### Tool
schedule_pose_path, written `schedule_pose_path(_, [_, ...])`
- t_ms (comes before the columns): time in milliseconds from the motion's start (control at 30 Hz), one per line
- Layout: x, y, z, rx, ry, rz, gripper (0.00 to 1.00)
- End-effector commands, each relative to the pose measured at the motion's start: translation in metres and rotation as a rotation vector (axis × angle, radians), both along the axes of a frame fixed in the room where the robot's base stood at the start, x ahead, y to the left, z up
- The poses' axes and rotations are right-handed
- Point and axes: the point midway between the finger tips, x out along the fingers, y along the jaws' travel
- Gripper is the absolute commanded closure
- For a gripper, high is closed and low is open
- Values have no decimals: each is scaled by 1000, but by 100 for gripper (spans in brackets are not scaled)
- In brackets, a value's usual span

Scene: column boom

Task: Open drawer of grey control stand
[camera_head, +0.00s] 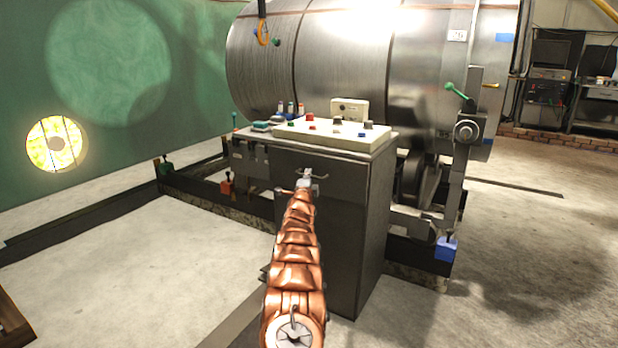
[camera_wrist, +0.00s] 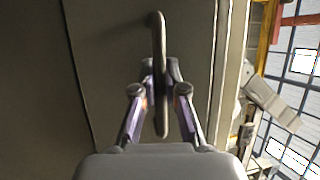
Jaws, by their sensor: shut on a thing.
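The grey control stand (camera_head: 345,230) stands in the middle of the head view, with a cream control panel (camera_head: 335,134) on top. Its drawer front (camera_head: 330,162) is just under the top and looks flush with the stand. My gripper (camera_head: 306,181) reaches the front of the stand at the drawer handle (camera_head: 322,174). In the wrist view, the handle (camera_wrist: 160,75) is a grey bar running up and down the picture, in front of the drawer front (camera_wrist: 110,60). My gripper (camera_wrist: 161,85) is shut on it, with one finger on each side. The fingers hide part of the bar.
A large metal cylinder (camera_head: 350,60) lies behind the stand. A lever post (camera_head: 466,140) and a blue block (camera_head: 446,248) are to its right. Rails (camera_head: 85,225) run along the left. The pale floor (camera_head: 130,270) in front of the stand is clear.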

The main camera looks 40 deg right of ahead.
Motion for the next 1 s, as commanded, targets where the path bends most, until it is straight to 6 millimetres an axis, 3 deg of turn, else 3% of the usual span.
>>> schedule_pose_path(1000, [-26,90,-1,2,0,4,100])
